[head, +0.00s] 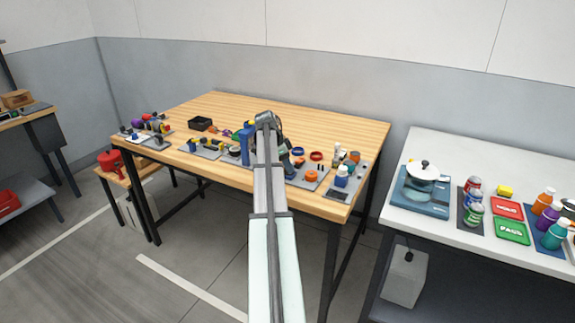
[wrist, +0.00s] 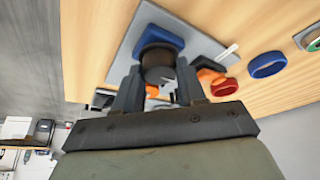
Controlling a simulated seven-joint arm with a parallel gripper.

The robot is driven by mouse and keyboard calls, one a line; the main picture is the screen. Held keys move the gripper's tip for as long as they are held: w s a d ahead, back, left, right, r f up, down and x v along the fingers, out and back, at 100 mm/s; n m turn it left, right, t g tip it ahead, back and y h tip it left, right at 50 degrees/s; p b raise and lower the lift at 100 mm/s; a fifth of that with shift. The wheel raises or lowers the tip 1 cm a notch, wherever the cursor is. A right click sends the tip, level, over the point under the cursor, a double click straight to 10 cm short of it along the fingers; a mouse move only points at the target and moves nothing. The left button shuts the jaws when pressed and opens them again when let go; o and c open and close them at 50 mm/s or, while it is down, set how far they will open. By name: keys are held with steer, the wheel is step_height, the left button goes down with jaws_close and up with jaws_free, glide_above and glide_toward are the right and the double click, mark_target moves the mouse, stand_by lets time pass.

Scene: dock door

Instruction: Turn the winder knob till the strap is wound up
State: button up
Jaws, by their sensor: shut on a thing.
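The winder knob (wrist: 157,68) is a dark, round piece in the wrist view. It sits against a blue part (wrist: 160,37) on a grey plate (wrist: 125,50). My gripper (wrist: 158,75) has one finger on each side of the knob and is shut on it. I cannot make out a strap or how much of it is wound. In the head view my arm reaches over the front of the wooden bench and hides most of the knob's place. A blue upright piece (head: 246,136) shows just left of the arm there.
An orange part (wrist: 208,76), a red ring (wrist: 224,87) and a blue ring (wrist: 267,64) lie close right of my fingers. Small items crowd the front of the wooden bench (head: 330,118); its back is clear. A white table (head: 450,235) with bottles stands at right.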

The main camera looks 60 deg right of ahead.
steer(key=shift+m, duration=0.3)
steer(key=o, duration=1)
steer(key=shift+o, duration=0.2)
steer(key=v, duration=1.3)
steer(key=shift+w+r, duration=0.15)
steer(key=shift+r, duration=0.25)
steer(key=shift+f, duration=0.1)
